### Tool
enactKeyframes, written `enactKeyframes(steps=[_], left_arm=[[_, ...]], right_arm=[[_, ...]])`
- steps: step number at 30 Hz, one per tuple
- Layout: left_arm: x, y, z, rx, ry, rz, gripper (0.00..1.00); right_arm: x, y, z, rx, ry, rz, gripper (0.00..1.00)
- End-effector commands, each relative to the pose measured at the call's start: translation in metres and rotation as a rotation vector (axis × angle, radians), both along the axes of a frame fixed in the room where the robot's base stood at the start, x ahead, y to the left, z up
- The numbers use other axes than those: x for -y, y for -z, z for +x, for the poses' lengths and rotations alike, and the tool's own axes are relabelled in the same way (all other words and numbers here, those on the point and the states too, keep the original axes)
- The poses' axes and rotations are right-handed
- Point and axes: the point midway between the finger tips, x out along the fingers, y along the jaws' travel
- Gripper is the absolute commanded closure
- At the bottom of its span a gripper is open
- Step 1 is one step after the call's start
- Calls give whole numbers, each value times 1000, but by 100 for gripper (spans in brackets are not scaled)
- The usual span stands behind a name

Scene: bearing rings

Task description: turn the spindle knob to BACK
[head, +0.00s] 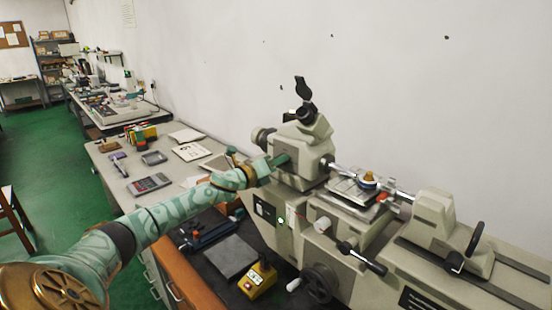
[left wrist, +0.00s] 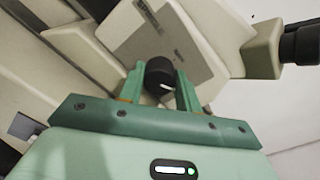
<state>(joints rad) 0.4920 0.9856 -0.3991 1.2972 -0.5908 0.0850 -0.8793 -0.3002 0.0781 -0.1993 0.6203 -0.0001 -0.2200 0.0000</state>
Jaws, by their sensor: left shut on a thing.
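The spindle knob (left wrist: 161,70) is black and round with a white mark on its face, and sits on the beige headstock (head: 300,150) of the machine. In the left wrist view it is between the two green fingers of my left gripper (left wrist: 161,82), which is shut on it. The white mark shows near the knob's lower edge; I cannot read any position labels. In the head view my left gripper (head: 281,160) reaches the left side of the headstock, and the knob is hidden there. My right gripper is in neither view.
The grinding machine carries a ring on its table (head: 368,181), a tailstock (head: 435,215) and a front handwheel (head: 320,283). A yellow switch box (head: 258,281) stands in front. A bench with a calculator (head: 150,184) and papers lies to the left.

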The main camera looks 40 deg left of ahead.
Motion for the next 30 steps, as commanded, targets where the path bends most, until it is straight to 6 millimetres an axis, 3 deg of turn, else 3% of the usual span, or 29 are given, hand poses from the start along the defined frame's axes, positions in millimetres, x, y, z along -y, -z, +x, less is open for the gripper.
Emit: enactKeyframes(steps=[30], left_arm=[[-3, 0, 0, -78, -3, -915, 89]], right_arm=[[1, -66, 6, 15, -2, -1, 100]])
